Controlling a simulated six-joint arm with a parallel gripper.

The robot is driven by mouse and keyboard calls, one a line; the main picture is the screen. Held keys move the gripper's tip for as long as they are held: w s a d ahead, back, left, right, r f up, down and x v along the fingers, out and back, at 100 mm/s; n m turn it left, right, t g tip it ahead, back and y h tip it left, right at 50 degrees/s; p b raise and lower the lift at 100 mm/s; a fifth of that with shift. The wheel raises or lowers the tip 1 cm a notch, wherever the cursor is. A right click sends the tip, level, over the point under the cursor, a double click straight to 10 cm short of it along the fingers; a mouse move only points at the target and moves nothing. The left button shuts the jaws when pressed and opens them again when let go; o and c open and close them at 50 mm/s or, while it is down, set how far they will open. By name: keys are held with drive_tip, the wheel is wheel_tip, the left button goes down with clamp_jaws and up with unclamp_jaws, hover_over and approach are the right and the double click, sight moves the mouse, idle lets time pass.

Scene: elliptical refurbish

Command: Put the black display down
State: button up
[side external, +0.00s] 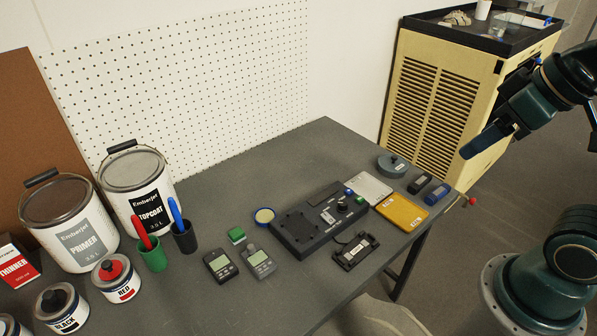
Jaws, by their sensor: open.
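A black handheld device with a small pale display (220,265) lies on the grey bench, left of a similar grey handheld device (260,262). It rests apart from my gripper, which is far to the right. My gripper (484,143) is raised in the air beyond the bench's right end, in front of the cream cabinet. It is open, and I see nothing held in it. Its inner finger faces are partly hidden by the view angle.
A black control box (318,219), a black open tray (356,250), a yellow case (401,212) and a grey round puck (393,165) stand on the bench (330,295). Paint cans (138,192) and pen cups fill its left. The front middle is clear.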

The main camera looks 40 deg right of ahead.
drive_tip(key=w+a+f+n+h, duration=0.1)
drive_tip(key=w+a+f+n, duration=0.35)
drive_tip(key=w, duration=0.25)
drive_tip(key=w+a+f+n+t, duration=0.1)
drive_tip(key=w+a+f+n, duration=0.25)
drive_tip(key=w+n, duration=0.3)
drive_tip(key=w+a+f+n+h, duration=0.1)
drive_tip(key=w+a+f+n, duration=0.2)
drive_tip(key=w+a+n, duration=0.35)
drive_tip(key=a+f+n+t+y, duration=0.2)
drive_tip(key=a+f+n+t, duration=0.2)
drive_tip(key=a+f+n, duration=1.4)
wheel_tip(320, 180, down, 3)
drive_tip(key=shift+w+r+t, duration=0.1)
drive_tip(key=shift+w+t, duration=0.2)
drive_tip(key=shift+w, duration=0.05)
drive_tip(key=shift+w+n, duration=0.1)
drive_tip(key=shift+n, duration=0.15)
approach(220, 264)
drive_tip(key=shift+x, duration=1.5)
drive_tip(key=shift+f, duration=0.25)
